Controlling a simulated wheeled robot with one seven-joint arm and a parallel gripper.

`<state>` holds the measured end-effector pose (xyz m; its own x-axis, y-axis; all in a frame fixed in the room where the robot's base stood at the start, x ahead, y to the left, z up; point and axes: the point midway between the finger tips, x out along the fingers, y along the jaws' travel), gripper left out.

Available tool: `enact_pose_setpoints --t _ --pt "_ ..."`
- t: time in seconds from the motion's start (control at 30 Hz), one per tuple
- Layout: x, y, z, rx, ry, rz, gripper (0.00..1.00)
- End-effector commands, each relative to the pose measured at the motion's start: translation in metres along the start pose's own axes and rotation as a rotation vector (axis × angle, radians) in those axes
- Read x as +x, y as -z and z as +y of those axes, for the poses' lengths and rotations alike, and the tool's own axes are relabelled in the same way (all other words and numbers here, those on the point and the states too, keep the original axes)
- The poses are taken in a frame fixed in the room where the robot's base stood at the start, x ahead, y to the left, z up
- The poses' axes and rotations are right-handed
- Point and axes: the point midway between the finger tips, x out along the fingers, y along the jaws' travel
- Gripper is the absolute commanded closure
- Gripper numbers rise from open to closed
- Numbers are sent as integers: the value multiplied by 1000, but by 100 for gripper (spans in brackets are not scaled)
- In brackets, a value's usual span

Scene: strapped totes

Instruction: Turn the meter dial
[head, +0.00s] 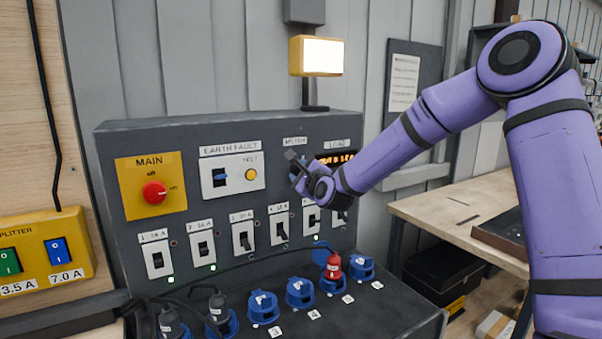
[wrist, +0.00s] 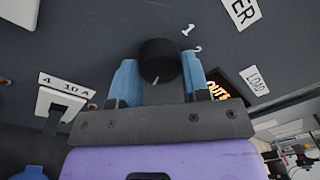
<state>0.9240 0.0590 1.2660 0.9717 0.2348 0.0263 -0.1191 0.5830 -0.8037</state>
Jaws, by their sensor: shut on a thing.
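The meter dial is a round black knob (wrist: 160,57) on the dark panel, with a short pale pointer mark on its lower side in the wrist view. My gripper (wrist: 160,79) has its blue finger pads on either side of the knob and is shut on it. In the head view my gripper (head: 295,170) is at the panel under the METER label (head: 294,141), and it mostly hides the dial. Small white marks (wrist: 187,30) are printed beside the knob. The orange-lit LOAD display (head: 338,158) is just right of my gripper, its reading too small to make out.
A red MAIN knob (head: 154,193) and an EARTH FAULT plate (head: 232,174) are left of my gripper. A row of breaker switches (head: 243,239) is below. Blue sockets (head: 300,293) and black cables cover the lower ledge. A workbench (head: 450,215) is at right.

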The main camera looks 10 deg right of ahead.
Motion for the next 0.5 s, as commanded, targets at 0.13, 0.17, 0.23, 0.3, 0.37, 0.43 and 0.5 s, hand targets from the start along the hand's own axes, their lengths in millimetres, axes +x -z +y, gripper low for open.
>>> enact_pose_setpoints --t 0.13,0.17,0.23,0.3,0.37,0.43,0.5 --pt "0 1 0 0 -1 3 50" --pt "0 1 0 0 -1 3 44" --pt "0 1 0 -1 -1 2 32" --pt "0 1 0 -1 -1 2 32" --pt "0 1 0 -1 -1 1 32" --pt "0 1 0 -1 0 1 32" --pt "-1 0 0 -1 0 1 32"
